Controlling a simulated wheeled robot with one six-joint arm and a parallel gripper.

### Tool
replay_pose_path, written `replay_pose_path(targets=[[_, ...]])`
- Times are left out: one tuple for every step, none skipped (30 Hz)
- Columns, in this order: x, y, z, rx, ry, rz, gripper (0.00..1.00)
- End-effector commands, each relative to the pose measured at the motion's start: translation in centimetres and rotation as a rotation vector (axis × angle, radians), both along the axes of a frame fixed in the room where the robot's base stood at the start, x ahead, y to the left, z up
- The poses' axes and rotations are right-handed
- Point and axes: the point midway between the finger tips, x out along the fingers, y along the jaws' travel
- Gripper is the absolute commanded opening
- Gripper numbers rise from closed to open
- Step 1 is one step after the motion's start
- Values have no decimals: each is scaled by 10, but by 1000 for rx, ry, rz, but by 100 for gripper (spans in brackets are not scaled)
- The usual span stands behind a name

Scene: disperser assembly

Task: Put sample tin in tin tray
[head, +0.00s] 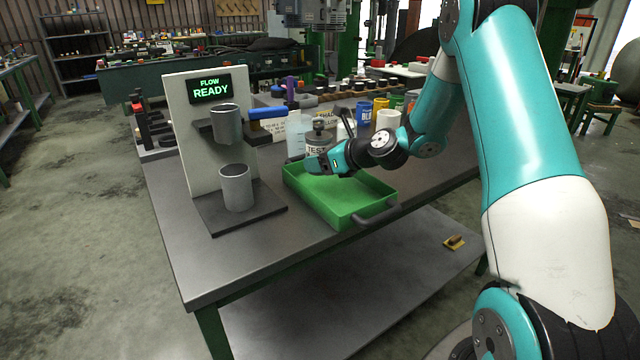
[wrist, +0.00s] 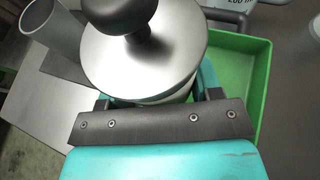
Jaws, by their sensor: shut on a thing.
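The sample tin (head: 318,143) is a silver cylinder with a dark knob on its lid and a label that reads "TEST". My gripper (head: 316,163) is shut around it and holds it upright, over the back part of the green tin tray (head: 345,188). In the wrist view the tin's shiny lid (wrist: 140,60) fills the space between the fingers, and the tray (wrist: 258,85) shows below it and to the right. The visible tray floor is empty. The tin's base is hidden by the gripper, so I cannot tell whether it touches the tray.
A dispenser with a "FLOW READY" screen (head: 210,89) stands left of the tray, with a grey cup (head: 236,187) on its base. Bottles (head: 296,136) and coloured cups (head: 364,112) stand behind the tray. The tray's dark handle (head: 376,215) faces the front edge.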

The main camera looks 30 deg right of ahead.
Motion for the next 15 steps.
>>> replay_pose_path(targets=[[0, 0, -7, 1, -2, 0, 23], [0, 0, -9, 0, -2, 0, 23], [1, 1, -11, 0, -2, 1, 23], [1, 1, -13, 0, -2, 1, 23], [1, 1, -14, 0, -2, 1, 23], [1, 1, -17, 1, -2, 2, 23], [1, 1, -20, 1, -2, 2, 23], [1, 1, -25, 1, -2, 2, 23], [0, 1, -31, 2, 0, 1, 23], [1, 1, -36, 2, 0, 1, 23], [1, 1, -42, 2, 0, 2, 23], [1, 1, -48, 1, 0, 3, 23], [1, 1, -52, 2, 1, 2, 23], [1, 1, -54, 1, -1, 2, 23], [1, 1, -56, -1, -2, 2, 23]])
